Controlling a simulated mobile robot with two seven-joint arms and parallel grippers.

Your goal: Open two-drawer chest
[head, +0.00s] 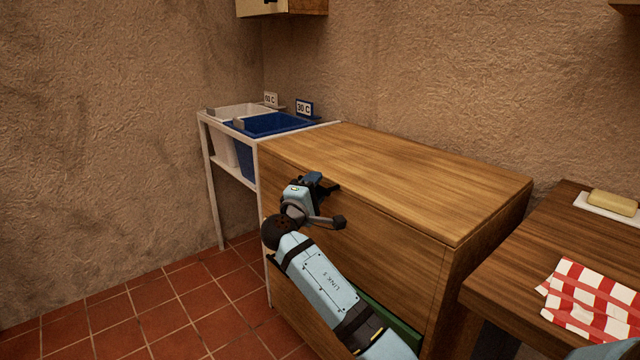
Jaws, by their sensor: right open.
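The wooden two-drawer chest (410,185) stands against the back wall, with a bare top. Its upper drawer front (390,255) looks flush with the body. The lower drawer (290,297) is pulled out, and a green interior (402,326) shows behind my arm. My right gripper (334,205) is open and empty in front of the upper drawer front, near its left part. I cannot tell whether it touches the wood. My arm hides part of both drawers, and no handle shows clearly. My left gripper is out of view.
A white stand left of the chest holds a white bin (245,111) and a blue bin (268,124) with temperature signs. At right, a dark wooden table (510,265) bears a checkered cloth (592,300) and a soap-like block (612,203). The tiled floor (150,315) at left is clear.

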